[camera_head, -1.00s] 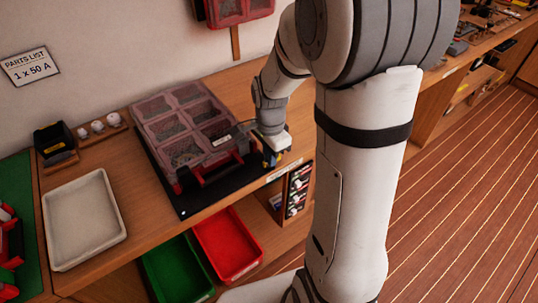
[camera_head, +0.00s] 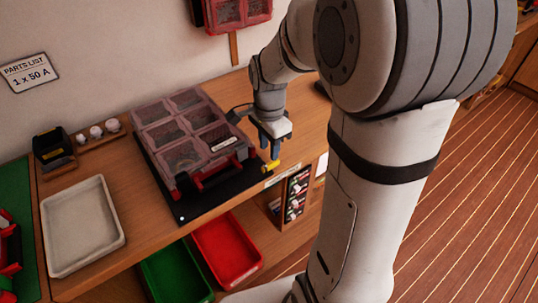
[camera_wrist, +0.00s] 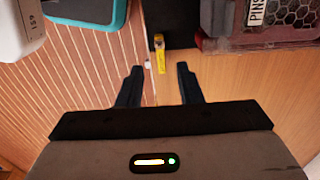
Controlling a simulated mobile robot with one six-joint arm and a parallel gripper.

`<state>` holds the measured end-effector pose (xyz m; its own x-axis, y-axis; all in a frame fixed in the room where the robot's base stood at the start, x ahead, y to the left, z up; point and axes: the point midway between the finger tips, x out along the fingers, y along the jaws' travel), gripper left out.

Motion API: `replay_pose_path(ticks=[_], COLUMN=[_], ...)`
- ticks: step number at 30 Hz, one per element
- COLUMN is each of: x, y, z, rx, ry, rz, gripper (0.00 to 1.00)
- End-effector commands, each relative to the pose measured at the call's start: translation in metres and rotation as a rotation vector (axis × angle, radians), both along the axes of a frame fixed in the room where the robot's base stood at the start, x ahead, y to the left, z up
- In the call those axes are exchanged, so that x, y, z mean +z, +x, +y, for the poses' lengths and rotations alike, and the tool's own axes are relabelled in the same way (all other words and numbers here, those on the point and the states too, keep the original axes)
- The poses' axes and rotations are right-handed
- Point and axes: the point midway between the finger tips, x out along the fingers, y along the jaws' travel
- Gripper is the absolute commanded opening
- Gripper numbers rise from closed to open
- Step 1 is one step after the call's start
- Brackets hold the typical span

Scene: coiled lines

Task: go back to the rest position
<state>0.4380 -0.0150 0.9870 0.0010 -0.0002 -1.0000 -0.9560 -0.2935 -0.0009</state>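My gripper (camera_head: 270,148) hangs near the front right corner of the organizer case. In the wrist view, its two dark fingers (camera_wrist: 158,75) are apart with nothing held between them. A small yellow piece (camera_head: 271,166) lies below the fingertips by the edge of the black mat. It also shows in the wrist view (camera_wrist: 160,53), beyond the fingertips and lined up with the gap. The closed organizer case (camera_head: 185,133), with clear compartments and a red handle, lies on the black mat (camera_head: 212,198).
A white tray (camera_head: 82,266) sits on the bench at left, near a black bin (camera_head: 52,141) and several white knobs (camera_head: 96,131). A green bin (camera_head: 178,275) and a red bin (camera_head: 228,252) stand below the bench edge. Another red case (camera_head: 238,12) hangs on the wall.

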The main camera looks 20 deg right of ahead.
Motion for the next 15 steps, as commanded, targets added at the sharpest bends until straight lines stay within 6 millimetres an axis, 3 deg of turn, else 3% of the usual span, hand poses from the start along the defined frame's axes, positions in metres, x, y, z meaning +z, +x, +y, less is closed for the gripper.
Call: replay_pose_path(ticks=[6, 15], x=[0.019, 0.020], y=[0.000, 0.000], z=[0.000, 0.000], rx=[0.000, 0.000], ry=[0.000, 0.000], rz=[-0.001, 0.000], gripper=[0.33, 0.33])
